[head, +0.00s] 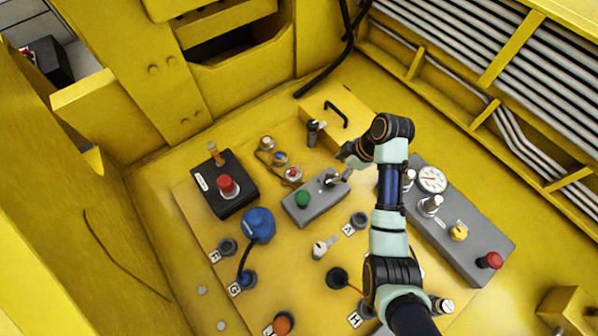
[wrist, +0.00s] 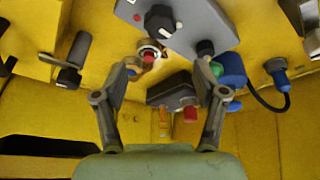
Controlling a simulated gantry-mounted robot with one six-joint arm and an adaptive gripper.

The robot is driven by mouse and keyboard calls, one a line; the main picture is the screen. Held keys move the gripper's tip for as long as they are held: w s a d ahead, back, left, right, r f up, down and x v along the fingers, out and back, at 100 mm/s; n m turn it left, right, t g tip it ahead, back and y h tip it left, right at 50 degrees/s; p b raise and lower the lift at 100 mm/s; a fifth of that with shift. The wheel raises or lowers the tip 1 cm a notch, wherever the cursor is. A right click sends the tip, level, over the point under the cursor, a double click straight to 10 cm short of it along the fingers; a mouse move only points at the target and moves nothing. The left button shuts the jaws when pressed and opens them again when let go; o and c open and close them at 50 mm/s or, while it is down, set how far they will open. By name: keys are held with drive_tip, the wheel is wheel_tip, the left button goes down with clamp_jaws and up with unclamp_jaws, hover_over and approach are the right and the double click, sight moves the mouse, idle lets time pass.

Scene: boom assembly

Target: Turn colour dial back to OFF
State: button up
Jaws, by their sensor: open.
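A grey control box (head: 305,208) stands on the yellow panel with a green button (head: 302,198) at its left end. A dark knob (head: 330,181) sits toward its right end and looks like the colour dial; its markings are too small to read. In the wrist view, this black knob (wrist: 160,18) shows at the top, on the grey box face (wrist: 192,28). My gripper (head: 345,156) is above and just right of the box in the head view. In the wrist view, its two fingers (wrist: 168,62) are spread apart and empty, with the knob beyond their tips.
A black box with a red button (head: 228,186) and a blue plug (head: 258,224) lie left. A long grey box with a gauge (head: 432,179) stands right. A lever (head: 314,130) and black handle (head: 336,113) are behind. Labelled sockets (head: 246,279) are in front.

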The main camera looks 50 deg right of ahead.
sight(330, 182)
drive_tip(key=shift+n+y, duration=0.3)
drive_tip(key=f, duration=0.5)
drive_tip(key=w+f, duration=0.1)
drive_tip(key=f, duration=0.2)
drive_tip(key=shift+w+a+f, duration=0.1)
drive_tip(key=shift+a+f, duration=0.05)
drive_tip(key=c, duration=1.1)
drive_tip(key=shift+c, duration=0.2)
